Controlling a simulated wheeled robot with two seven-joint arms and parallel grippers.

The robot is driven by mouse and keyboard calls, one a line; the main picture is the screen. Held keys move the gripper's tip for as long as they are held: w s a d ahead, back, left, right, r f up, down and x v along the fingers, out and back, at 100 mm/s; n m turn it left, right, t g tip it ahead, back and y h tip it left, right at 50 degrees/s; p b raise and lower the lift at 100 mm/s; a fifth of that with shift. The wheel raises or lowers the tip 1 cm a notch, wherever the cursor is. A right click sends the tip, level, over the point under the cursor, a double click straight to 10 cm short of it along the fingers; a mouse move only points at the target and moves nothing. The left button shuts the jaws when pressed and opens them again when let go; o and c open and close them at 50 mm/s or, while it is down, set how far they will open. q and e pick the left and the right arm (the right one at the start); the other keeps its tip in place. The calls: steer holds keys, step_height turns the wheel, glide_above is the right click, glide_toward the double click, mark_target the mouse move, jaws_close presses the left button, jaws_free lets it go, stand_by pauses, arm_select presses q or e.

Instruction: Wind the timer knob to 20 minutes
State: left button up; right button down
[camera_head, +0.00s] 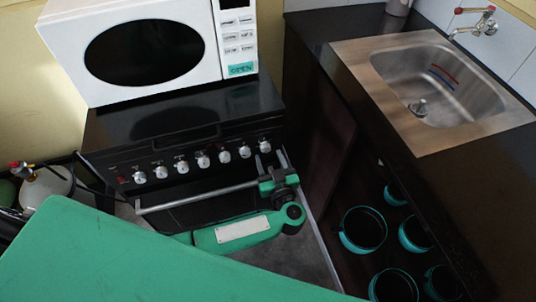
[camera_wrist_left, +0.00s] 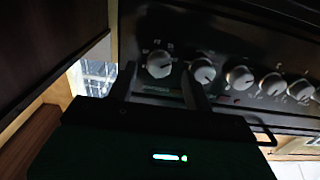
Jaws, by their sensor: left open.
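A black oven front carries a row of silver knobs. The end knob (camera_head: 265,146), at the right of the row in the head view, also shows in the left wrist view (camera_wrist_left: 159,63), with a small label plate by it. I take it as the timer knob; its markings are too small to read surely. My left gripper (camera_head: 270,158) is open just in front of this knob. In the left wrist view its two fingers (camera_wrist_left: 160,80) point at the panel, one to each side of the knob. I cannot tell whether they touch it. My right gripper is not in view.
A neighbouring knob (camera_wrist_left: 202,70) sits close beside one finger. A metal oven handle bar (camera_head: 195,197) runs below the panel. A white microwave (camera_head: 215,40) stands on the oven. The dark sink cabinet (camera_head: 320,140) is close on the right, with several pots inside.

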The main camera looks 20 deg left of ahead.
arm_select(q)
steer(key=v, duration=1.1)
steer(key=shift+b, duration=0.35)
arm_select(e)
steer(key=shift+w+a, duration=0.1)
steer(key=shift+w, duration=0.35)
arm_select(q)
steer(key=shift+d, duration=0.15)
